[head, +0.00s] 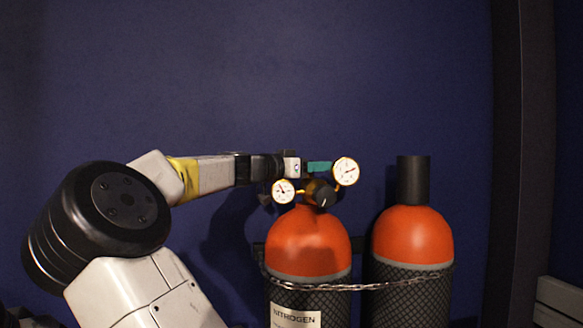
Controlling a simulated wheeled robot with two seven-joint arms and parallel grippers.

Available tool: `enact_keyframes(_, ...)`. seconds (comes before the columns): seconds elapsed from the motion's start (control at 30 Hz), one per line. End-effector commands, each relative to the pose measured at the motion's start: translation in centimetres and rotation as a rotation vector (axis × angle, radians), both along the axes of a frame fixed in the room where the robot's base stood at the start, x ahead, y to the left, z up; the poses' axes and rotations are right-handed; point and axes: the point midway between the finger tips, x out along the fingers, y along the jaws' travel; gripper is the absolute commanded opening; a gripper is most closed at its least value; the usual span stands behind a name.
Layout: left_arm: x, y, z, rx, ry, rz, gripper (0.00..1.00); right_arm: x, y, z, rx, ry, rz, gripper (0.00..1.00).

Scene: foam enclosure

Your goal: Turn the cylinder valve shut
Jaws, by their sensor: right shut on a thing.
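The nitrogen cylinder (308,245) stands upright with an orange-red shoulder and a dark mesh sleeve. Its green valve handwheel (319,167) sits at the top, beside the regulator's black knob (321,194) and two white gauges, the upper right gauge (345,171) and the lower left gauge (283,191). My right gripper (305,168) reaches in at valve height and is shut on the green handwheel. My left gripper is not in view.
A second orange-red cylinder (412,238) with a black cap (413,180) stands close on the right. A chain (375,287) runs across both cylinders. A dark blue wall (260,70) is close behind. A dark post (522,150) stands farther right. The space above the valve is clear.

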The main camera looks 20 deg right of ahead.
Motion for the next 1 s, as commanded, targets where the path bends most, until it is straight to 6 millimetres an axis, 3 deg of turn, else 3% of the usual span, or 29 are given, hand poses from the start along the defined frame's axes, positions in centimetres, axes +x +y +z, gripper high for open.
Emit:
enact_keyframes(0.37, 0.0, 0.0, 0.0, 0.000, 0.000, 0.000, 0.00, -0.4, -0.1, 0.0, -0.003, 0.000, -0.167, 0.08)
enact_keyframes(1.0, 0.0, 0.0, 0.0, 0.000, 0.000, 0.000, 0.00, -1.8, 0.1, -0.1, -0.002, 0.000, -0.744, 0.08)
